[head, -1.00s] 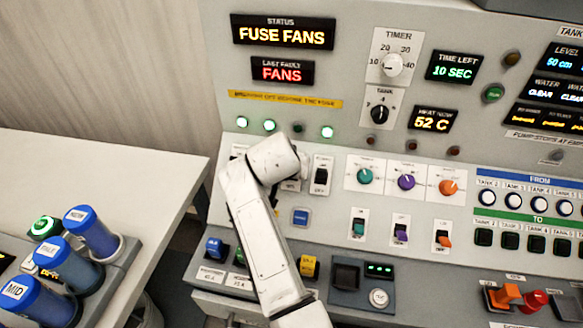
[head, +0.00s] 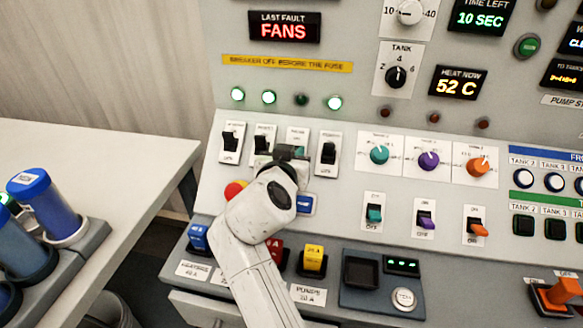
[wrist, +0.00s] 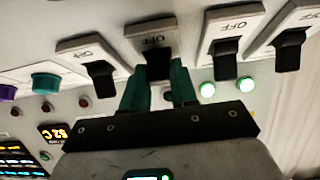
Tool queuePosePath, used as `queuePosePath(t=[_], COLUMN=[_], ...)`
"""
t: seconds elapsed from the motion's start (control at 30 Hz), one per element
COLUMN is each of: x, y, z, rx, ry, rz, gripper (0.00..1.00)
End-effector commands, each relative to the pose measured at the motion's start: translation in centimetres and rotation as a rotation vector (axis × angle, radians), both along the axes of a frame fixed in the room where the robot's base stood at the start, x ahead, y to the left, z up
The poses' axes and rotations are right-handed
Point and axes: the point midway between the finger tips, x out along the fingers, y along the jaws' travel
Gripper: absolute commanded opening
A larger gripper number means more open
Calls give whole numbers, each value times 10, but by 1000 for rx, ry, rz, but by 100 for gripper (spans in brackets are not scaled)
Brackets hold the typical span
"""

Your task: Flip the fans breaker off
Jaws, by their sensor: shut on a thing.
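A row of breakers with black levers stands on the sloped panel. The third breaker from the left (head: 298,135) sits under the one dark lamp, and its small label is too blurred to read as fans. My gripper (head: 283,160) covers its lower part in the head view. In the wrist view, which is upside down, my gripper (wrist: 159,88) has its green fingers on either side of this breaker's black lever (wrist: 158,65), shut on it. The lever's exact position is hard to tell. The red LAST FAULT display (head: 284,27) reads FANS.
Neighbouring breakers (head: 230,142) and (head: 328,153) stand close on both sides. A yellow strip (head: 287,64) reads BREAKER OFF BEFORE THE FUSE. Below are a blue button (head: 305,204), a red knob (head: 234,190) and coloured fuses such as the yellow one (head: 313,258).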

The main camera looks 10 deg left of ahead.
Motion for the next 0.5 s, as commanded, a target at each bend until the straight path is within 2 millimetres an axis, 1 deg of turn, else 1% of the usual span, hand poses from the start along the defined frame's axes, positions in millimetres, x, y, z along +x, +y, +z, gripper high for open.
queuePosePath(t=[0.03,0.5], x=[-1,-2], y=[0,1], z=[-8,-5], rx=[0,-3], ry=[-13,-77], rz=[0,1], gripper=[0,0])
